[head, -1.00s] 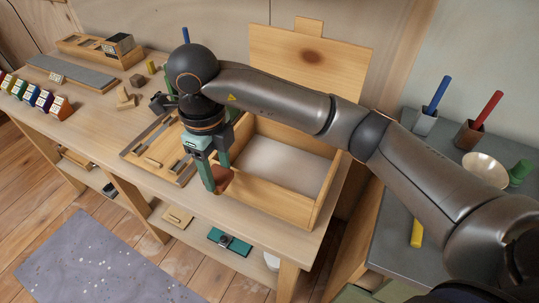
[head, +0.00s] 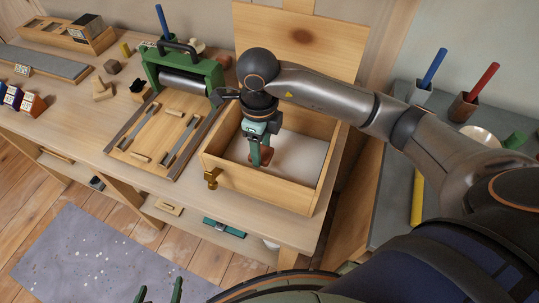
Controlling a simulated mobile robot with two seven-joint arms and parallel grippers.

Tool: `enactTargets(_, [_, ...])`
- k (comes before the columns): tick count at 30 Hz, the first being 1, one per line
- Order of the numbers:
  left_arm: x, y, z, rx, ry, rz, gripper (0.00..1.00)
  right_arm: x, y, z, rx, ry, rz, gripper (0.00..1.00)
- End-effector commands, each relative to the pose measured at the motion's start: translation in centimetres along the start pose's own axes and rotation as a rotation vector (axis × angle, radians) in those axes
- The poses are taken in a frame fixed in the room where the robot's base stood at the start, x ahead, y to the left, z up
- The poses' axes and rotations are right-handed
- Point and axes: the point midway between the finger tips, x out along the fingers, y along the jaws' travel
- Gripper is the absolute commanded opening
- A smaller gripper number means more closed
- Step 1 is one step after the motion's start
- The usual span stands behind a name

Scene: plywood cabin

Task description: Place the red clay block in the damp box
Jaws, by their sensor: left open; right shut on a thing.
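The damp box (head: 255,189) is an open wooden box with a pale white floor, near the right end of the bench. My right gripper (head: 261,158) points down inside its outline, shut on the red clay block (head: 266,153). The block is partly hidden by the fingers. I cannot tell whether it touches the box floor. My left gripper (head: 159,292) shows only its green fingertips at the bottom edge, open and empty, in front of the bench and over the floor.
A wooden panel (head: 285,62) stands upright behind the box. A green-framed roller press (head: 184,82) with a slatted board (head: 147,137) is to its left. A brass fitting (head: 211,178) sits at the box's front left corner. A grey side table (head: 387,206) is at right.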

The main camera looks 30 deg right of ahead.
Motion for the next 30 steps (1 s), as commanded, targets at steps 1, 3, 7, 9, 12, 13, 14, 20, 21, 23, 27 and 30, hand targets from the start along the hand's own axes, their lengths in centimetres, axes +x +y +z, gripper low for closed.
enactTargets(1, [-0.1, 0.0, -0.1, 0.0, 0.001, 0.0, 1.0, 0.6, -0.3, -0.5, 0.002, 0.002, 0.0, 0.0])
enactTargets(3, [-0.1, 0.0, -0.2, 0.0, 0.001, 0.0, 1.0, 1.1, -0.6, -0.7, 0.001, -0.001, 0.0, 0.0])
enactTargets(7, [-0.1, 0.0, -0.3, 0.001, 0.003, 0.0, 1.0, 1.8, -1.0, -1.2, 0.002, 0.001, 0.0, 0.0])
enactTargets(9, [-0.1, 0.0, -0.5, 0.001, 0.004, 0.0, 1.0, 2.7, -1.3, -1.7, 0.001, 0.004, 0.001, 0.0])
enactTargets(12, [-0.4, 0.0, -0.8, 0.001, 0.005, 0.0, 1.0, 4.2, -1.1, -1.6, 0.0, 0.002, 0.002, 0.0])
enactTargets(13, [-0.5, 0.0, -0.9, 0.001, 0.005, 0.0, 1.0, 4.6, -1.2, -1.5, 0.0, 0.001, 0.003, 0.0])
enactTargets(14, [-0.5, 0.0, -0.9, 0.001, 0.005, 0.0, 1.0, 4.9, -1.2, -1.5, 0.0, 0.001, 0.002, 0.0])
enactTargets(20, [-0.5, 0.0, -0.9, 0.001, 0.006, 0.0, 1.0, 5.3, -1.3, -1.4, -0.001, -0.002, -0.001, 0.0])
enactTargets(21, [-0.4, 0.0, -0.9, 0.001, 0.006, 0.0, 1.0, 5.3, -1.2, -1.4, -0.001, -0.002, -0.001, 0.0])
enactTargets(23, [-0.4, 0.0, -0.9, 0.001, 0.006, -0.001, 1.0, 5.3, -1.2, -1.4, -0.001, -0.002, -0.001, 0.0])
enactTargets(27, [-0.1, 0.0, -0.5, 0.001, 0.006, -0.001, 1.0, 5.8, -1.2, -1.4, 0.0, -0.002, -0.001, 0.0])
enactTargets(30, [-0.3, 0.0, -0.7, 0.001, 0.006, -0.001, 1.0, 5.6, -1.2, -1.5, 0.0, -0.001, -0.001, 0.66])
